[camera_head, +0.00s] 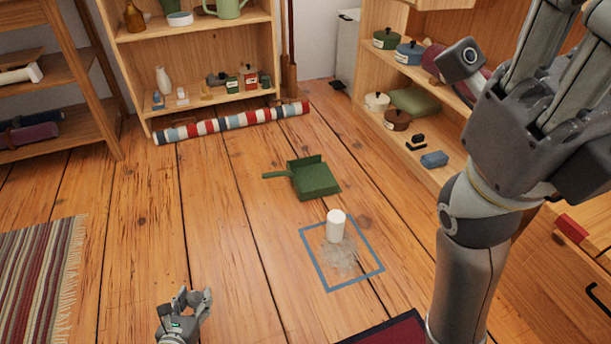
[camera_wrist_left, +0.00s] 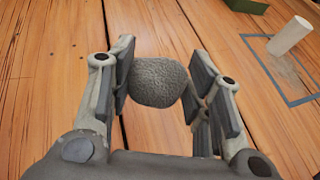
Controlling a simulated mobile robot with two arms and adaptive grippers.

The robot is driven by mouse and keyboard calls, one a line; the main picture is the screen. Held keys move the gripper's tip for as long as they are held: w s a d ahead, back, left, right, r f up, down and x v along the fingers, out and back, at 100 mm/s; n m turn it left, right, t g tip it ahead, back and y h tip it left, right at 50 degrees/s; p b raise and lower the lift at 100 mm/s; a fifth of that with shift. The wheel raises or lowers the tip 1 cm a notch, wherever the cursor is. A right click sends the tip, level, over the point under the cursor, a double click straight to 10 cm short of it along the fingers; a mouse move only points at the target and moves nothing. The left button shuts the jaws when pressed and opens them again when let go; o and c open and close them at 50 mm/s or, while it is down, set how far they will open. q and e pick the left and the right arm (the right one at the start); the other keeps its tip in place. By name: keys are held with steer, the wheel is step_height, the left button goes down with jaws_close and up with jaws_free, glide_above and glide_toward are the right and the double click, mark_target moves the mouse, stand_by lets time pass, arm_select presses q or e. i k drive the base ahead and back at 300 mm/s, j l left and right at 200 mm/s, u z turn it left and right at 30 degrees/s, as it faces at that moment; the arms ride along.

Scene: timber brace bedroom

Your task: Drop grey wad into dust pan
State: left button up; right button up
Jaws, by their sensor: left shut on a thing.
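The grey wad (camera_wrist_left: 157,82) is a rough, rounded lump held between the fingers of my left gripper (camera_wrist_left: 168,88) in the left wrist view. In the head view my left gripper (camera_head: 192,304) is low, near the bottom edge, and the wad cannot be made out there. The green dust pan (camera_head: 314,178) lies on the floor ahead and to the right of this gripper, well apart from it, handle pointing left. A corner of it shows in the left wrist view (camera_wrist_left: 247,5). My right gripper (camera_head: 540,95) is raised close to the camera at the right, its fingertips cut off.
A white cylinder (camera_head: 336,225) stands in a blue square outline (camera_head: 315,271) with grey dust, just in front of the pan. A striped roll (camera_head: 232,122) lies before the back shelf. Shelves (camera_head: 440,165) stand at right, a striped rug (camera_head: 38,275) at left. Floor between gripper and pan is clear.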

mark_target(320, 178)
steer(key=i, duration=0.35)
steer(key=i+l+z, duration=0.25)
steer(key=i, duration=0.35)
steer(key=i+z, duration=0.3)
steer(key=i, duration=0.3)
